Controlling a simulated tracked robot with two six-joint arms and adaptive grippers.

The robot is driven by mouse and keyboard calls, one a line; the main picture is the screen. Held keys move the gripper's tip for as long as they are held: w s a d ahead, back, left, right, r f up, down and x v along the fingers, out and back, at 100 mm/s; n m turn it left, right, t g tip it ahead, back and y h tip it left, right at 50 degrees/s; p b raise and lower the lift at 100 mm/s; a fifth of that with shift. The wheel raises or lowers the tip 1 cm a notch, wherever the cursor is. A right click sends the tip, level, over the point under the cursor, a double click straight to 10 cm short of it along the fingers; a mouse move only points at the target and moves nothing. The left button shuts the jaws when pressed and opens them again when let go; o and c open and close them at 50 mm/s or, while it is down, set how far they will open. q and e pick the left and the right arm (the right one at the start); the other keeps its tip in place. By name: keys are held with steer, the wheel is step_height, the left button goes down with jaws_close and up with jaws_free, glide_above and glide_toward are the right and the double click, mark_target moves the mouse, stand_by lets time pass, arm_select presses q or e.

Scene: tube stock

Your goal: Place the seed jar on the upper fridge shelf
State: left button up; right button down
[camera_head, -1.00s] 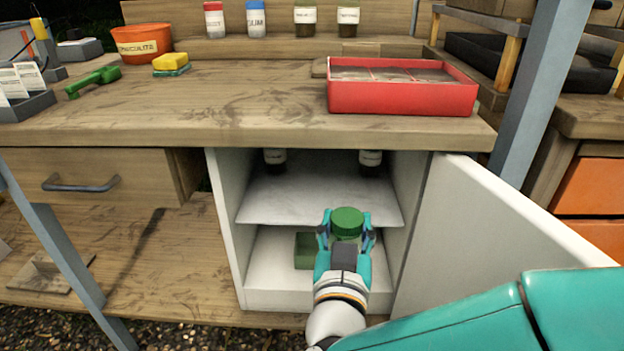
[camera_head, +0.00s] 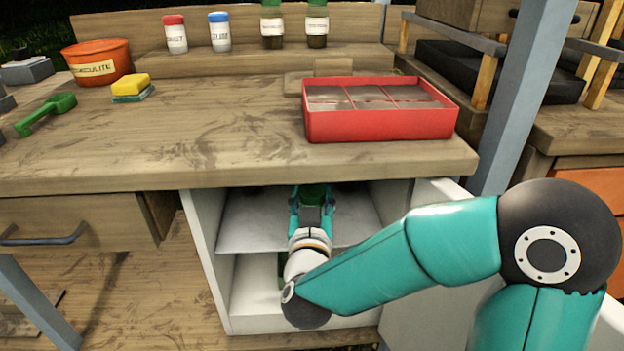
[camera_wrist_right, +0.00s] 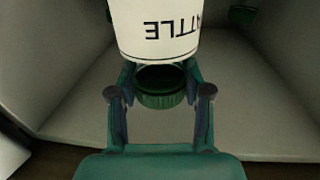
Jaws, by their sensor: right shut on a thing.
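My right gripper (camera_head: 312,198) reaches into the open white fridge below the worktop, at the level of the upper shelf (camera_head: 250,228). It is shut on the seed jar, whose green lid (camera_head: 313,190) shows between the fingers. In the right wrist view the fingers (camera_wrist_right: 160,95) stand either side of the green lid (camera_wrist_right: 160,90), and a white label (camera_wrist_right: 155,25) shows upside-down letters ending in "TTLE". The jar's base is hidden in the head view, so I cannot tell whether it touches the shelf. My left gripper is out of view.
The worktop edge (camera_head: 235,177) overhangs the fridge opening closely. The open fridge door (camera_head: 435,190) is at the right, partly behind my right arm. A red tray (camera_head: 380,125) stands on the worktop above. The lower fridge compartment (camera_head: 255,290) shows bare floor at left.

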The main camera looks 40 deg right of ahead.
steer(key=f+b+x, duration=0.1)
steer(key=b+x, duration=0.1)
steer(key=x, duration=0.5)
steer(key=shift+w+d+f, duration=0.2)
steer(key=shift+w, duration=0.05)
steer(key=c, duration=0.5)
jaws_free()
steer(key=p+v, duration=0.2)
steer(key=v, duration=1)
